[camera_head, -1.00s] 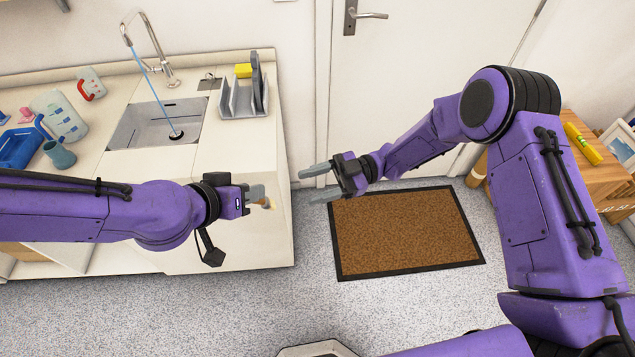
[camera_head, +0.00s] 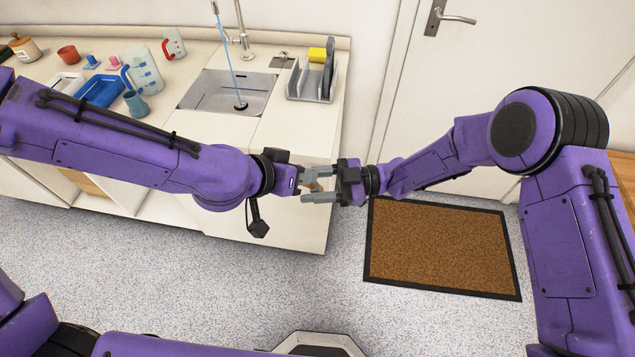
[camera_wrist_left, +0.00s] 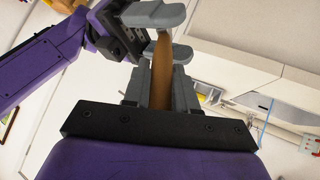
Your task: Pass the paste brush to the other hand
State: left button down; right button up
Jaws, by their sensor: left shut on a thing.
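The paste brush (camera_head: 314,187) shows in the head view as a small tan piece between my two grippers. In the left wrist view its brown handle (camera_wrist_left: 161,72) stands up from between the left fingers. My left gripper (camera_head: 303,184) is shut on it. My right gripper (camera_head: 309,186) faces the left one with its fingers apart, one on each side of the brush. In the left wrist view the right fingers (camera_wrist_left: 166,34) are near the far end of the handle, which is partly hidden. I cannot tell whether they touch it.
A counter with a sink (camera_head: 228,92) and running tap is behind the left arm. A dish rack (camera_head: 312,88), a blue tray (camera_head: 100,91) and several cups stand on it. A brown doormat (camera_head: 440,250) lies on the floor below the right arm.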

jog(key=c, duration=0.7)
pick_arm(q)
jog(key=c, duration=0.8)
grip_release()
pick_arm(e)
jog(key=shift+c, duration=0.2)
pick_arm(q)
jog(key=shift+r, duration=0.1)
